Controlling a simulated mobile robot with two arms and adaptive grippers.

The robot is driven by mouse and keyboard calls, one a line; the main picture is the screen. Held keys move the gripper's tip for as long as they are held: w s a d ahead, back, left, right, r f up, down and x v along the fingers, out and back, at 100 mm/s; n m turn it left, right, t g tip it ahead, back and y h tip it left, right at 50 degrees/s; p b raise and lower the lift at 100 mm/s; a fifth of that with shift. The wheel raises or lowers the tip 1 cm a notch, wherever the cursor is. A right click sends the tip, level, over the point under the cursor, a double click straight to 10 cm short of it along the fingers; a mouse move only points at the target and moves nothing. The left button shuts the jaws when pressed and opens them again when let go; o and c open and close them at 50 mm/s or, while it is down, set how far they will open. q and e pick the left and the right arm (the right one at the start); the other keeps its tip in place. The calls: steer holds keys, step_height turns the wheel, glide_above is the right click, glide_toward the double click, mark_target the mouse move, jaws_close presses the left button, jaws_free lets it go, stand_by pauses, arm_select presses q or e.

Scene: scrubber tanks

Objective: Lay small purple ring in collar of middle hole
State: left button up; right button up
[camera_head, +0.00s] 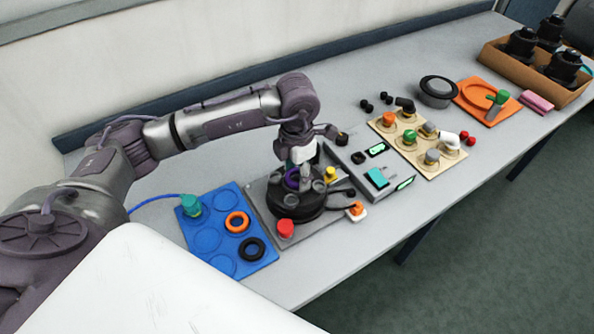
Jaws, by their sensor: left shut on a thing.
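The small purple ring (291,181) is between the fingers of my left gripper (299,174), low over the top of a round black tank (293,207). My left gripper points down and is shut on the ring. The ring's near side shows; the fingers cover part of it. The middle hole and its collar are hidden behind the ring and gripper, so I cannot tell whether the ring touches the collar. Grey round fittings stand around the tank's top. My right gripper is not in view.
A blue mat (207,239) at the left holds an orange ring (237,222), a black ring (252,249) and a teal fitting (191,206). A red knob (285,229) stands before the tank.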

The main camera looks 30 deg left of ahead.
arm_select(q)
steer(key=shift+f, duration=0.1)
steer(key=o, duration=1.4)
steer(key=shift+o, duration=1.3)
step_height(320, 180, up, 7)
steer(key=p, duration=0.3)
steer(key=shift+p, duration=0.3)
